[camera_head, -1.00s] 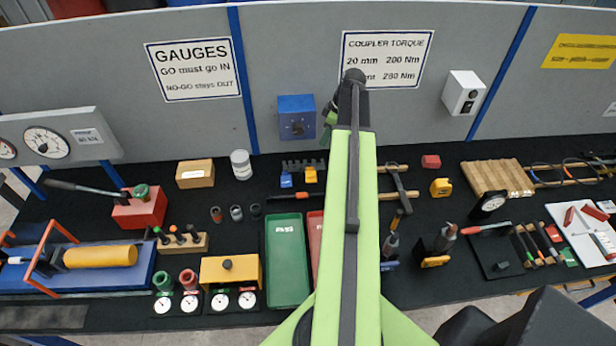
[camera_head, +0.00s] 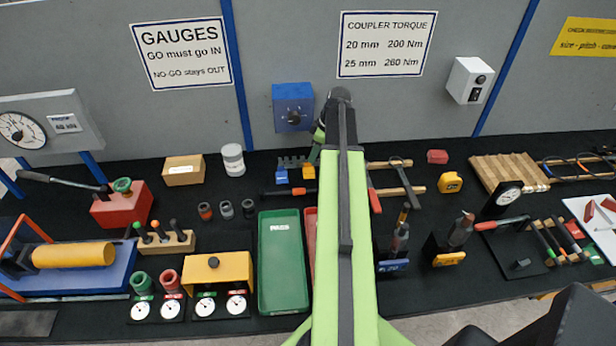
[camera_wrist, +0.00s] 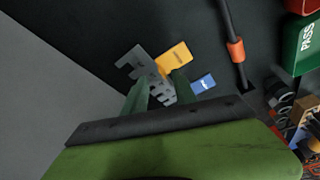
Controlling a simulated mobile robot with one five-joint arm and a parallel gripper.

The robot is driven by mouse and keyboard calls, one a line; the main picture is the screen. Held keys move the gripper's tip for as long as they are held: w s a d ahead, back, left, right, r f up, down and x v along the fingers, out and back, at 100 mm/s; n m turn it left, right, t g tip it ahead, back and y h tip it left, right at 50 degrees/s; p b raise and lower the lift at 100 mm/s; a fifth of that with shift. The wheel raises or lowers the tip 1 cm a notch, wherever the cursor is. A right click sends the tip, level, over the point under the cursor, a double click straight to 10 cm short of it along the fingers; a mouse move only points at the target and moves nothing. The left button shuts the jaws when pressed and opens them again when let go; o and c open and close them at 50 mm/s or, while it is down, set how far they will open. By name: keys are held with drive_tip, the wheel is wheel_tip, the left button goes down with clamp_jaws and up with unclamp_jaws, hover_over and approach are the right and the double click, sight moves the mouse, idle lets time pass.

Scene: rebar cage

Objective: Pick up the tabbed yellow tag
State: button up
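A yellow tag (camera_head: 308,172) is beside a grey notched rack (camera_head: 291,162) at the back middle of the bench, left of my arm. In the wrist view the yellow tag (camera_wrist: 175,58) lies just beyond my fingertips, touching or overlapping the grey rack (camera_wrist: 140,65). A blue tag (camera_head: 281,176) is at the rack's other end in the head view; it also shows in the wrist view (camera_wrist: 203,84). My gripper (camera_wrist: 160,82) is open and empty, its two green fingers apart, above the rack. Whether the tag has a tab is too small to tell.
A green tray (camera_head: 283,262) and a partly hidden red tray (camera_head: 311,235) are nearer. A blue box (camera_head: 293,107) hangs on the panel behind. Another yellow piece (camera_head: 449,258) sits at a tool stand on the right.

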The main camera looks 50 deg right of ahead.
sight(312, 167)
drive_tip(key=b+x, duration=0.3)
drive_tip(key=x, duration=0.1)
drive_tip(key=shift+s+f, duration=0.1)
drive_tip(key=shift+f, duration=0.2)
drive_tip(key=shift+r, duration=0.2)
clamp_jaws()
